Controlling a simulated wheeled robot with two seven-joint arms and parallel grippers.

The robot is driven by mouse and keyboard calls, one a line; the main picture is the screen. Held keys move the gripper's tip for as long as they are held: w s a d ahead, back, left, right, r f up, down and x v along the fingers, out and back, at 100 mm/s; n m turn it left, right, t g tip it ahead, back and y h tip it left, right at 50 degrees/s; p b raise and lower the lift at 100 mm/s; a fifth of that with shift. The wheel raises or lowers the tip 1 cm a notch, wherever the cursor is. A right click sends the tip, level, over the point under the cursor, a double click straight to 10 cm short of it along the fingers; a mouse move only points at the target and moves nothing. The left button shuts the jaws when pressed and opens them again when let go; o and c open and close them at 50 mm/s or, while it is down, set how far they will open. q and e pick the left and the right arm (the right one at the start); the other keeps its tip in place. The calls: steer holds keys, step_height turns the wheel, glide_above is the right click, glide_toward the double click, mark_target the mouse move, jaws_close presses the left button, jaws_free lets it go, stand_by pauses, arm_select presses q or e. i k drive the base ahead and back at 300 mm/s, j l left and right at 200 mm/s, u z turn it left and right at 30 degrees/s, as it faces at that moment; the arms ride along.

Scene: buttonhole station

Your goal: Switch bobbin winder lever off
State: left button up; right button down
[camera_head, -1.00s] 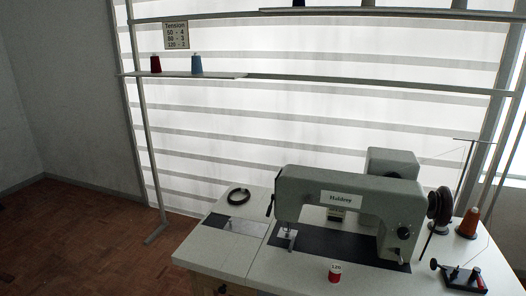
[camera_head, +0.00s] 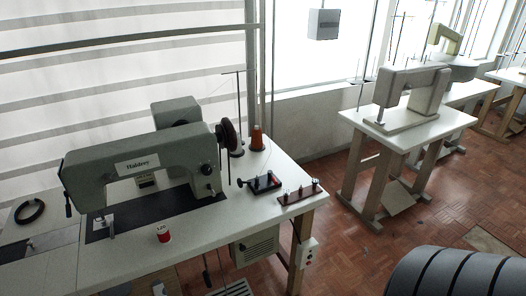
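The bobbin winder (camera_head: 265,184) is a small black unit with a red part, on the right part of the white sewing table (camera_head: 215,232). A lever with a black knob (camera_head: 240,182) sticks out at its left side. It is too small to tell the lever's position for sure. The grey-green sewing machine (camera_head: 150,165) stands left of the winder, its dark handwheel (camera_head: 228,141) behind the lever.
A brown rack with several pegs (camera_head: 300,193) sits right of the winder, and an orange thread cone (camera_head: 257,138) behind it. A red spool (camera_head: 163,234) stands at the front. A switch box (camera_head: 308,250) hangs by the table leg. Open floor (camera_head: 335,245) lies to the right.

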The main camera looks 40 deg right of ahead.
mark_target(270, 172)
steer(key=l+z, duration=0.1)
steer(key=z, duration=1.2)
